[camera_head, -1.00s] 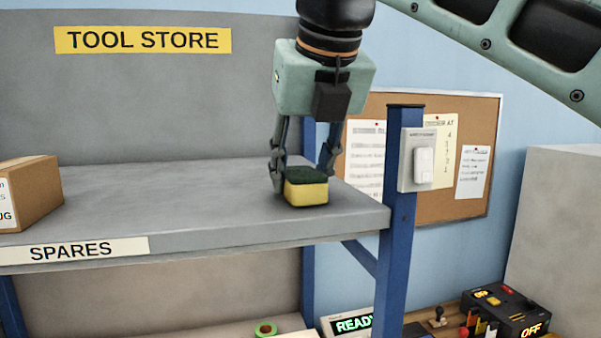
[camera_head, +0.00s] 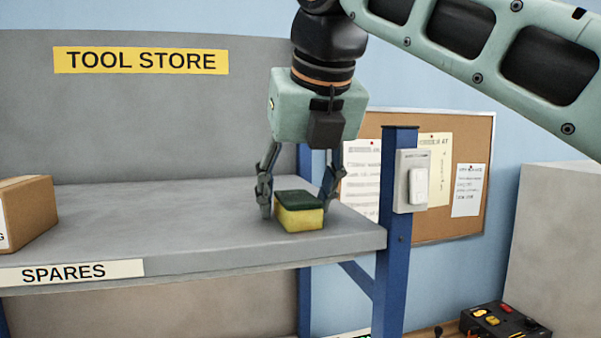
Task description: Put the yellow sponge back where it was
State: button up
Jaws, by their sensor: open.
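The yellow sponge (camera_head: 300,219) with a dark green top rests flat on the grey shelf (camera_head: 180,212), near the shelf's right end. My gripper (camera_head: 297,203) points down over it and is open. One finger is at the sponge's left side and the other at its right side, partly behind it. A narrow gap shows beside the left finger; whether the right finger touches the sponge is hard to tell.
A cardboard box (camera_head: 27,215) stands at the shelf's left, above the SPARES label (camera_head: 72,272). A blue post (camera_head: 394,235) with a white switch (camera_head: 412,182) rises at the right end. Shelf between box and sponge is clear. A control box (camera_head: 503,325) sits lower right.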

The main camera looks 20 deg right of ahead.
jog(key=v, duration=1.1)
jog(key=shift+a, duration=0.1)
